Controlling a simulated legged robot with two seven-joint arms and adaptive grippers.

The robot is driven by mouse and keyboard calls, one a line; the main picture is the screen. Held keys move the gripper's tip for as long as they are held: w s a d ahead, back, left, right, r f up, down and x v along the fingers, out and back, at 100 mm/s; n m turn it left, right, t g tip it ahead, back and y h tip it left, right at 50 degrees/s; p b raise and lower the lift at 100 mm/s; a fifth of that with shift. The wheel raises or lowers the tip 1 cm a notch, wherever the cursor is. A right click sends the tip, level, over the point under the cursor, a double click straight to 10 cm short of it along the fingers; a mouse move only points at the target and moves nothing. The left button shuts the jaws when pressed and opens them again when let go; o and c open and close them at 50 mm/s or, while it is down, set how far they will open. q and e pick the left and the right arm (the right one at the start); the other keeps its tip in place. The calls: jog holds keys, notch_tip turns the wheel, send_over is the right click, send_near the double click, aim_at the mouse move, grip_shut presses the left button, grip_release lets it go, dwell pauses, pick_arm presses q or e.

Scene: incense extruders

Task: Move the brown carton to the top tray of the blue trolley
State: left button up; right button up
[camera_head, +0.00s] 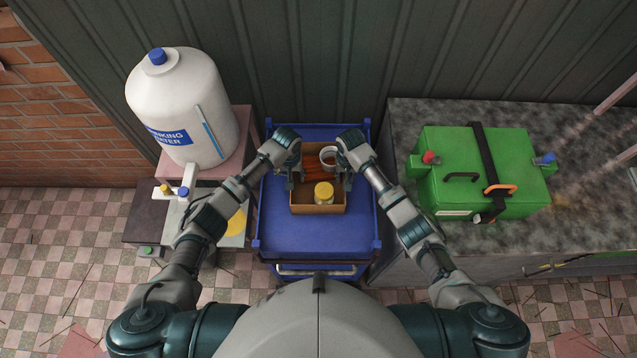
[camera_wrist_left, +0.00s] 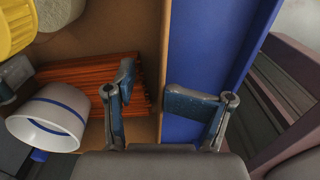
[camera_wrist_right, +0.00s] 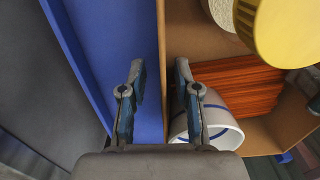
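The brown carton (camera_head: 318,210) sits upright on or just above the top tray of the blue trolley (camera_head: 310,238); I cannot tell if it touches. It holds reddish-orange sticks (camera_wrist_left: 85,80), a jar with a yellow lid (camera_head: 324,191) and a white cup with a blue band (camera_wrist_right: 215,125). My left gripper (camera_wrist_left: 147,85) is open at the carton's left wall, one finger inside and one outside over the tray. My right gripper (camera_wrist_right: 160,80) is open at the right wall, its fingers on either side of the wall with a narrower gap.
A white drinking-water tank (camera_head: 178,105) stands on a pinkish stand at the left. A green box (camera_head: 485,175) with a black strap sits on the speckled counter (camera_head: 400,110) at the right. A corrugated wall is behind the trolley. The front of the tray is bare.

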pick_arm(q)
jog(key=shift+a, duration=0.2)
pick_arm(e)
jog(key=shift+a, duration=0.2)
pick_arm(q)
jog(key=shift+w+r, duration=0.1)
jog(key=shift+r, duration=0.3)
pick_arm(e)
jog(key=shift+a, duration=0.1)
jog(key=shift+d, duration=0.2)
jog(key=shift+r, duration=0.1)
pick_arm(q)
notch_tip(320, 180, up, 11)
jog(key=shift+d, duration=0.1)
pick_arm(e)
notch_tip(320, 180, up, 11)
jog(key=shift+w+f, duration=0.15)
jog(key=shift+f, duration=0.05)
pick_arm(q)
jog(key=shift+d, duration=0.1)
pick_arm(e)
jog(key=shift+r, duration=0.5)
